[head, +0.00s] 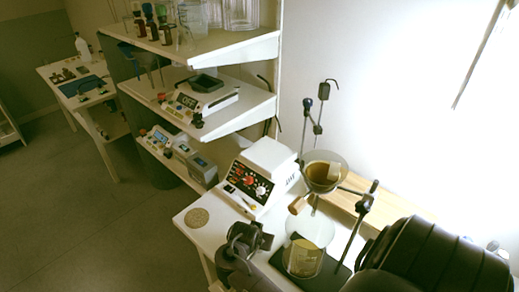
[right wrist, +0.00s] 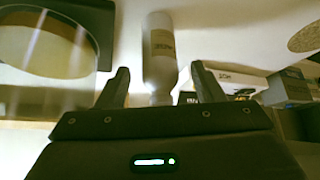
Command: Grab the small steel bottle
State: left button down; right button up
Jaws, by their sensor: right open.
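The small steel bottle (right wrist: 160,50) is pale grey with a tan label in the right wrist view. Its narrow end points towards my gripper. My right gripper (right wrist: 160,72) is open, one finger on each side of the bottle, with a visible gap on both sides. In the head view my right gripper (head: 245,238) is over the white table, between the round cork mat (head: 198,217) and the glass beaker (head: 305,258). The bottle cannot be made out there. My left gripper is not in view.
The beaker (right wrist: 45,45) stands close beside the gripper. A stand holds a glass funnel (head: 323,172) above it. A white device (head: 262,175) sits behind on the table. Shelves (head: 230,105) with bottles and instruments stand at the back left.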

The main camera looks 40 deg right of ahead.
jog(key=shift+x, duration=1.2)
jog(key=c, duration=1)
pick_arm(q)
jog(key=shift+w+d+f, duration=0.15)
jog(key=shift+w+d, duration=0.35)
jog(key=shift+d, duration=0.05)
pick_arm(e)
jog(key=shift+r, duration=0.1)
jog(key=shift+c, duration=0.5)
